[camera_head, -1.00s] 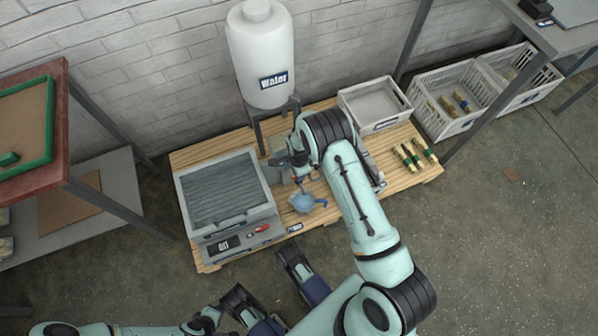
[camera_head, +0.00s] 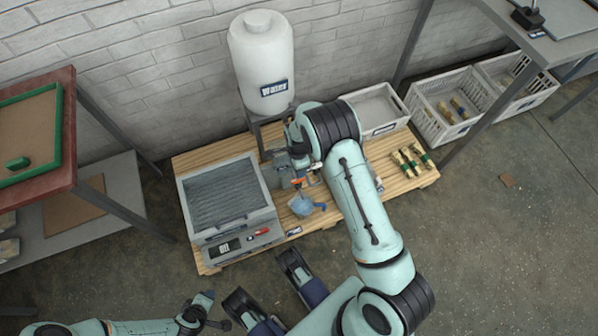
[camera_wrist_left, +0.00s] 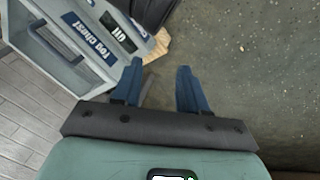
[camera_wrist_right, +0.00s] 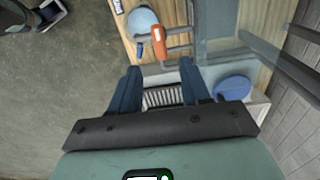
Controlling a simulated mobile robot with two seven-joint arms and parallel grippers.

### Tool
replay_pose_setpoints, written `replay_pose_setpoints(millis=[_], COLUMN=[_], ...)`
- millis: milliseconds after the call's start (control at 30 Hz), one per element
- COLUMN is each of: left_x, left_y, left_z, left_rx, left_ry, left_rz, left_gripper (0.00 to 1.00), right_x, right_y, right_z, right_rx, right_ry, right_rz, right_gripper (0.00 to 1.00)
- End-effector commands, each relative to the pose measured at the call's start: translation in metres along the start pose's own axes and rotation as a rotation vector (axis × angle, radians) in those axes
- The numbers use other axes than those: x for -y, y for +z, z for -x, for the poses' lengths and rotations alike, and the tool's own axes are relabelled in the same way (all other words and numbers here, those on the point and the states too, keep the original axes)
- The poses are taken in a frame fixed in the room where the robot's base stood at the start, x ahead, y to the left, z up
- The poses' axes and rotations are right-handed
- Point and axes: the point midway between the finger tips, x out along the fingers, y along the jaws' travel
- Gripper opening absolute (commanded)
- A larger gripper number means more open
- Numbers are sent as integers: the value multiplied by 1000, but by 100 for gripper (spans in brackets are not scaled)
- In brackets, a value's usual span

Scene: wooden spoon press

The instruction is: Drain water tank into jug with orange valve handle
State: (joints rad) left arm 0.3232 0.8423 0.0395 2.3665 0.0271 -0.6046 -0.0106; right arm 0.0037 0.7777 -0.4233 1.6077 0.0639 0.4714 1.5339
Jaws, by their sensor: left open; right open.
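The white water tank (camera_head: 262,65), labelled "Water", stands on a metal stand at the back of the wooden pallet. A light blue jug (camera_head: 302,206) with a darker blue handle stands below and in front of it. The orange valve handle (camera_head: 298,182) shows just above the jug; it also shows in the right wrist view (camera_wrist_right: 157,42). My right gripper (camera_wrist_right: 158,72) is open and empty, with the orange handle ahead of its fingertips and apart from them. In the head view my right arm partly hides the stand. My left gripper (camera_wrist_left: 160,70) is open and empty over the floor.
A grey chest (camera_head: 228,205) with a ribbed top stands left on the pallet (camera_head: 190,160). A white bin (camera_head: 378,110) and several brass-and-green pieces (camera_head: 410,160) are at right. White crates (camera_head: 445,108) stand beyond. A red-edged table (camera_head: 65,140) is at left.

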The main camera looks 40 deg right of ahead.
Motion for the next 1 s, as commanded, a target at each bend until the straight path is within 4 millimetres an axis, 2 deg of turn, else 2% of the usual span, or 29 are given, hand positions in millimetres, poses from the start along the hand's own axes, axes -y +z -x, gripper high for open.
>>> replay_pose_setpoints(millis=[33, 100, 300, 900, 1000], left_x=[-1, -2, -4, -4, -4], left_y=[8, 14, 23, 24, 24], left_z=[6, 10, 15, 15, 15], left_rx=[22, 40, 68, 73, 73], left_ry=[-1, 1, 2, 1, 1], left_rz=[0, -1, -3, -3, -3], left_gripper=[43, 43, 43, 43, 43], right_x=[0, 0, 0, -1, -6], right_y=[0, 0, 0, 0, 1], right_z=[14, 24, 41, 42, 35], right_rx=[0, 1, 0, 0, 5], right_ry=[-2, -1, 1, 2, 2], right_rz=[0, 0, -1, 0, 34], right_gripper=[47, 47, 47, 47, 47])
